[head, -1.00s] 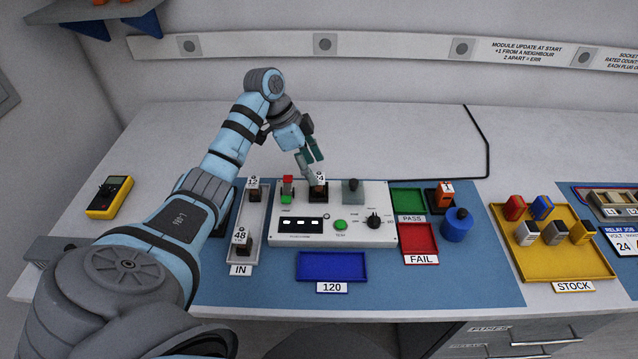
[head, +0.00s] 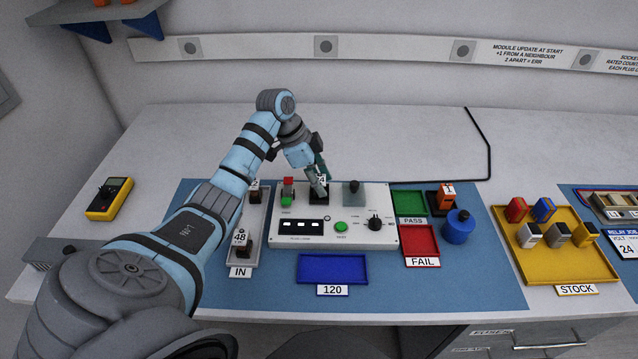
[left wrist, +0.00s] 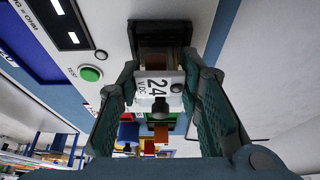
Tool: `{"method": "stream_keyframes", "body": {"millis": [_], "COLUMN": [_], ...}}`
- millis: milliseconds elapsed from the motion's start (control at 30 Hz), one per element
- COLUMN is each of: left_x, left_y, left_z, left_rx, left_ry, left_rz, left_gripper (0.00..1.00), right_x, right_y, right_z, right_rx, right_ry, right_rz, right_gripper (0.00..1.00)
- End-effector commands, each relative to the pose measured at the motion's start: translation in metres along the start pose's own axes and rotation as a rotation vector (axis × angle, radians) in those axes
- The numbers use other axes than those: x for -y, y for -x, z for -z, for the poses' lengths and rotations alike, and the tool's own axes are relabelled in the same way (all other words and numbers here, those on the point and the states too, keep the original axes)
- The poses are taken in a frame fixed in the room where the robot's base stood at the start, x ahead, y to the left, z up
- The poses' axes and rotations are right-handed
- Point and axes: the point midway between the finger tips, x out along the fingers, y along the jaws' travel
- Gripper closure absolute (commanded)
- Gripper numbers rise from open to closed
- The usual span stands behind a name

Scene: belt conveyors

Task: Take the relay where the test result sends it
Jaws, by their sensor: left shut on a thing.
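The relay (head: 321,179) has a white label reading 24 in the head view, and it also shows in the left wrist view (left wrist: 155,87). It is at the dark socket on top of the white tester (head: 300,236); I cannot tell whether it is fully seated. My left gripper (head: 319,187) is shut on the relay, with a finger on each side. The tester's dark display (head: 302,226) shows white patches too small to read. A green PASS tray (head: 407,202) and a red FAIL tray (head: 420,240) lie right of the tester. My right gripper is not in view.
The IN tray (head: 246,240) at the left holds relays marked 48 (head: 242,243) and one partly hidden. A blue tray (head: 332,268) labelled 120 lies in front. An orange relay (head: 446,195) and blue cylinder (head: 458,228) stand near PASS. The yellow STOCK tray (head: 570,270) holds several relays.

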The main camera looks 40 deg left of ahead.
Motion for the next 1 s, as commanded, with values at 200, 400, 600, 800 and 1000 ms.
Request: {"method": "stream_keyframes", "body": {"millis": [200,400,600,800,1000], "left_x": [0.001,0.002,0.0,0.0,0.0], "left_y": [0.022,0.086,0.159,0.185,0.186], "left_z": [0.009,0.036,0.066,0.077,0.077], "left_rx": [-0.002,-0.004,-0.001,-0.001,-0.001], "left_ry": [-0.002,-0.003,0.0,0.0,0.0], "left_rz": [0.003,0.007,0.001,0.0,0.0], "left_gripper": [0.95,0.95,0.95,0.95,0.95], "right_x": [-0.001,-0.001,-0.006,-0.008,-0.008], "right_y": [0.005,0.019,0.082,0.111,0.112], "right_z": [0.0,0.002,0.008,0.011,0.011], "right_rx": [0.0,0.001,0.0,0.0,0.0], "right_ry": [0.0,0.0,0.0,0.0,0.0], "right_rz": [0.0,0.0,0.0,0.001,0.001], "right_gripper": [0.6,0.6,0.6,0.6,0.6]}}
